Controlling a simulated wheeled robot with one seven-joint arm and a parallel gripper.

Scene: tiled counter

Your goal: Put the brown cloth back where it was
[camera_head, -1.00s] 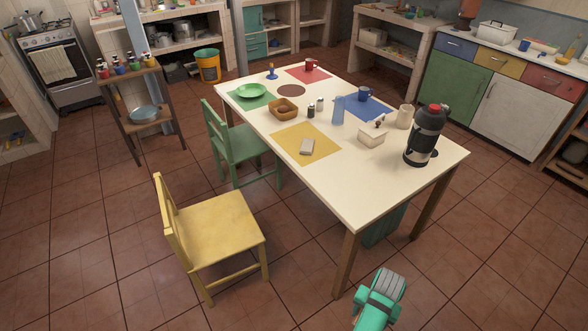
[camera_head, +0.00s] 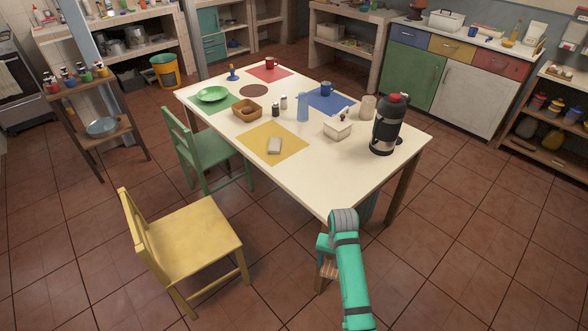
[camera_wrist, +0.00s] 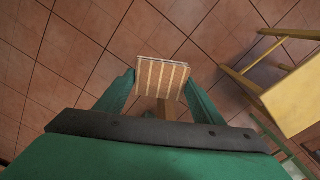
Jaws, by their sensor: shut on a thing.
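The brown cloth (camera_wrist: 162,75) is a folded flat bundle with pale stripes. In the wrist view it sits between the two green fingers of my gripper (camera_wrist: 163,88), which is shut on it. In the head view my gripper (camera_head: 328,258) is low, by the near corner of the table (camera_head: 360,170), and a brown striped edge of the cloth (camera_head: 328,270) shows beside it. The cloth is held over the floor, apart from the tabletop. My green forearm hides part of the view there.
On the table are a black flask (camera_head: 388,128), a white box (camera_head: 338,130), a yellow mat (camera_head: 270,143), a wooden bowl (camera_head: 247,110) and a blue mug (camera_head: 326,89). A yellow chair (camera_head: 190,240) and a green chair (camera_head: 205,150) stand left. Floor at right is clear.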

